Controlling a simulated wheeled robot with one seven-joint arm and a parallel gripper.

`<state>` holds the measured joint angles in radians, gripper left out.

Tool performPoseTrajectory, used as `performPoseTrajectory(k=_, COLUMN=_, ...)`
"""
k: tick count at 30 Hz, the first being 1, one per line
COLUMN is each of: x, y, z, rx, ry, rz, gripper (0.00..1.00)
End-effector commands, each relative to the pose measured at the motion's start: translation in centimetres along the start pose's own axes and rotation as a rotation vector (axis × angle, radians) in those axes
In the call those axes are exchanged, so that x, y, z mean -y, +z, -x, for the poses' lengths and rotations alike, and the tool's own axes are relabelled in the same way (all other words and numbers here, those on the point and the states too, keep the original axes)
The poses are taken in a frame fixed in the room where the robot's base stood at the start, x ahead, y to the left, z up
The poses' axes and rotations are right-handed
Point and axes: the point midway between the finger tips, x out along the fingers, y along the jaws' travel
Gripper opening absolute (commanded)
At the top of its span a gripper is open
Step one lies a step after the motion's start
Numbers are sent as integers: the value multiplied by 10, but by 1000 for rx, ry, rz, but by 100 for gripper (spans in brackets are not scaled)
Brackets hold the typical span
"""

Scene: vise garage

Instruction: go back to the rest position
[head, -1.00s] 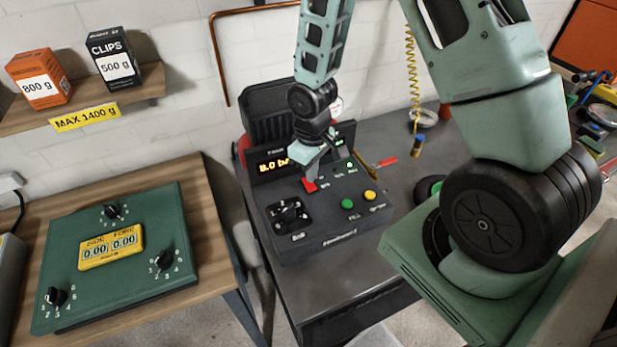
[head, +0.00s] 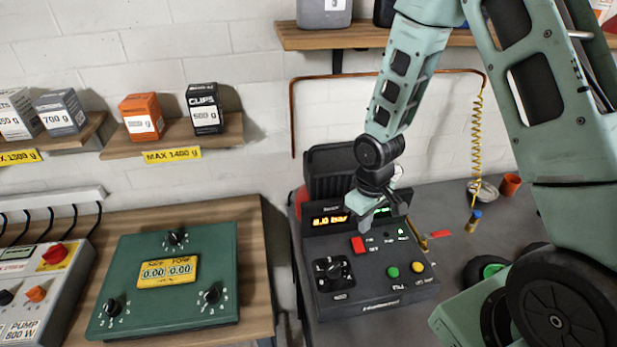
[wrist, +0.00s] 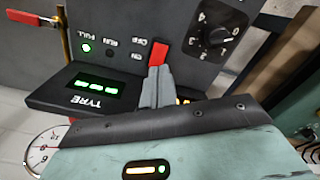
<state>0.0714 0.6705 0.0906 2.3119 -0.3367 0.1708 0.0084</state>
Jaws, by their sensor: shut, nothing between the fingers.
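My gripper (head: 364,225) is shut and empty, its fingers pointing down over the black control panel (head: 375,285) of the compressor. In the wrist view the closed grey fingers (wrist: 156,88) show just below the red rocker switch (wrist: 159,54). In the head view the red switch (head: 358,244) lies just below the fingertips. I cannot tell for sure whether they touch it, but a small gap seems to show. A green lamp (wrist: 85,48) is lit by FULL.
A black dial (head: 332,270), a green button (head: 393,272) and a yellow button (head: 418,266) sit on the panel. A yellow coiled hose (head: 477,150) hangs to the right. A shelf (head: 330,40) is above. A green control box (head: 200,300) stands on the left bench.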

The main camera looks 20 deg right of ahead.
Motion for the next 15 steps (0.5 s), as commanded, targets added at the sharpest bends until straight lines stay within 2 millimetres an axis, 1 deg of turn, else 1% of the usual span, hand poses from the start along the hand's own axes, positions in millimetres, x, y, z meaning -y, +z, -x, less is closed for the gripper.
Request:
performPoseTrajectory(k=3, x=0, y=0, z=0, rx=0, ry=0, rz=0, gripper=0)
performPoseTrajectory(k=5, x=5, y=-2, z=4, rx=-4, ry=0, rz=7, gripper=0)
performPoseTrajectory(k=8, x=26, y=-6, z=22, rx=-14, ry=0, rz=31, gripper=0)
performPoseTrajectory(k=11, x=64, y=-5, z=50, rx=-25, ry=-5, rz=76, gripper=0)
performPoseTrajectory(k=12, x=82, y=-1, z=63, rx=-28, ry=-8, rz=98, gripper=0)
performPoseTrajectory(k=14, x=109, y=8, z=82, rx=-33, ry=-13, rz=132, gripper=0)
performPoseTrajectory(k=15, x=126, y=16, z=94, rx=-35, ry=-17, rz=156, gripper=0)
